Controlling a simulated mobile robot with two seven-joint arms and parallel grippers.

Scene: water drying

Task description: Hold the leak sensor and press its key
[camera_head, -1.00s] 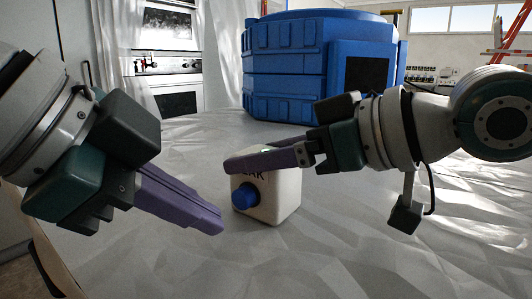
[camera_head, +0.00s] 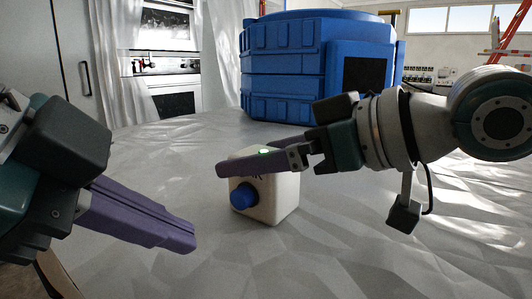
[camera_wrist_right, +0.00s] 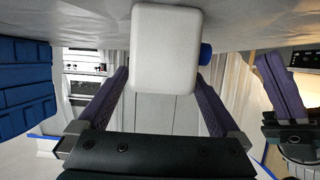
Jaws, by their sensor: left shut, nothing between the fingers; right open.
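The leak sensor (camera_head: 284,195) is a white block with rounded edges standing on the covered table in the head view. A blue round key (camera_head: 242,196) is on its front face and a green light (camera_head: 265,151) glows on top. My right gripper (camera_head: 228,170) is open, its purple fingers crossing the upper front of the sensor and hiding most of the lettering. In the right wrist view the sensor (camera_wrist_right: 165,50) appears between the open fingers; I cannot tell whether they touch it. My left gripper (camera_head: 188,240) is shut and empty, in front and left of the key, apart from it.
A big blue ribbed tank (camera_head: 300,70) stands behind the sensor. The pale, creased table cover (camera_head: 350,260) is free in front and to the right. A kitchen oven (camera_head: 172,65) and a red ladder (camera_head: 510,40) are far back.

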